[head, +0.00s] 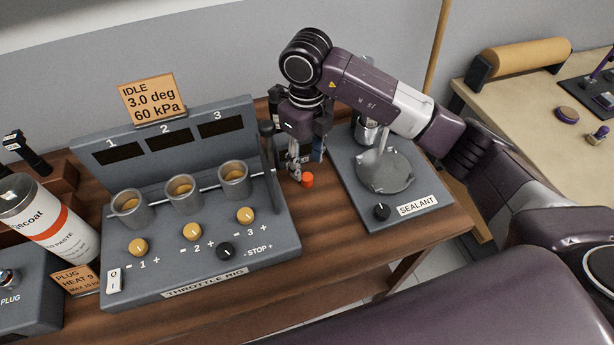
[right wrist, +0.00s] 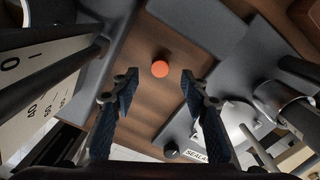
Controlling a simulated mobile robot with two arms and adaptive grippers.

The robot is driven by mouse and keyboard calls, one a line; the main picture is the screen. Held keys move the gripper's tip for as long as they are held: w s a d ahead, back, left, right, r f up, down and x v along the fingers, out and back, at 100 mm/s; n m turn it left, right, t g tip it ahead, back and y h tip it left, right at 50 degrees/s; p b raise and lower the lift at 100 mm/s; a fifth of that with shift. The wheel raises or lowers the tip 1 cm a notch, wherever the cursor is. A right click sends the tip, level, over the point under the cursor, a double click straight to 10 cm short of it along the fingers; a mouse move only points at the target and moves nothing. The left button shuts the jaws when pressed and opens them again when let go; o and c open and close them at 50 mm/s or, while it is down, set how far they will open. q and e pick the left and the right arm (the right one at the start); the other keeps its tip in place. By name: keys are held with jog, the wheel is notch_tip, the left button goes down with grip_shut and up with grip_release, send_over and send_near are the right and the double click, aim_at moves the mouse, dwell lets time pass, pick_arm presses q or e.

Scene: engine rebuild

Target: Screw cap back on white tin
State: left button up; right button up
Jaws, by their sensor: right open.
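A small orange-red cap (head: 307,180) lies on the wooden bench between the throttle rig and the sealant stand. It also shows in the right wrist view (right wrist: 160,68). My right gripper (head: 296,175) points down right beside the cap in the head view. In the right wrist view my right gripper (right wrist: 158,87) is open, its fingers apart and empty, with the cap beyond the tips. A white tin (head: 52,222) with an orange band and black lettering stands tilted in the picture at the far left, partly cut off; its top opening is unclear. My left gripper is out of view.
The grey throttle rig (head: 190,260) with three metal cups fills the bench middle. The sealant stand (head: 418,192) is right of the cap. A plug heat box (head: 25,300) sits front left. A paler table (head: 545,115) stands at right.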

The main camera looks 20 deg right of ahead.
aim_at(307, 177)
jog(key=shift+s, duration=0.1)
jog(key=shift+f+p, duration=0.25)
jog(key=shift+p, duration=0.15)
notch_tip(307, 177, down, 4)
jog(key=shift+r+p, duration=0.25)
jog(key=shift+p, duration=0.7)
jog(key=shift+f, duration=0.55)
jog(key=shift+c, duration=0.5)
jog(key=c, duration=0.7)
